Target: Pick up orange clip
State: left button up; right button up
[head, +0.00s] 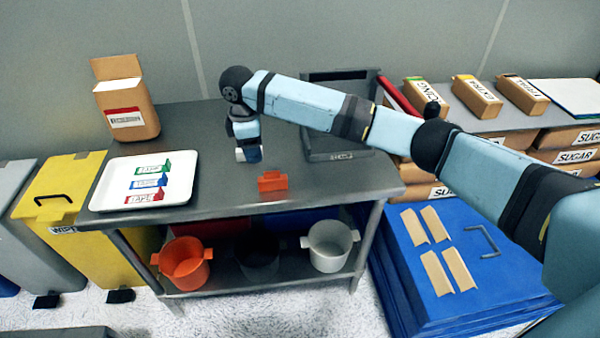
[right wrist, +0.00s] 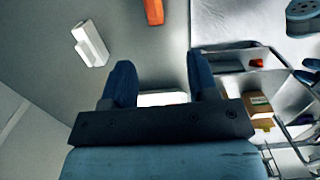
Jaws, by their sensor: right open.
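The orange clip (head: 272,182) sits on the grey metal table (head: 340,187) near its front edge. In the right wrist view the orange clip (right wrist: 153,12) shows at the top edge, partly cut off, beyond the fingertips. My right gripper (head: 248,155) is above the table, behind and to the left of the clip, apart from it. In the right wrist view my right gripper (right wrist: 160,80) has its two dark fingers spread, with a small white patch between them that I cannot identify. My left gripper is not in view.
A white tray (head: 105,190) with green, blue and red labelled clips lies at left. A cardboard box (head: 128,110) stands behind it. A dark grey crate (head: 338,154) is at the back right. A white block (right wrist: 90,43) lies on the table. Pots (head: 186,262) stand on the lower shelf.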

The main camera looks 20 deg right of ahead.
aim_at(272, 171)
jog(key=shift+h, duration=0.3)
jog(key=d+f, duration=0.1)
jog(key=f, duration=0.1)
jog(key=d+f, duration=0.1)
jog(key=f, duration=0.1)
jog(key=d+f+b, duration=0.1)
jog(key=f, duration=0.1)
jog(key=shift+w+d+f, duration=0.2)
jog(key=shift+f, duration=0.2)
jog(key=f, duration=0.3)
jog(key=s+f, duration=0.1)
jog(key=f, duration=0.1)
jog(key=shift+d+b, duration=0.3)
jog(key=shift+d, duration=0.1)
jog(key=c, duration=1)
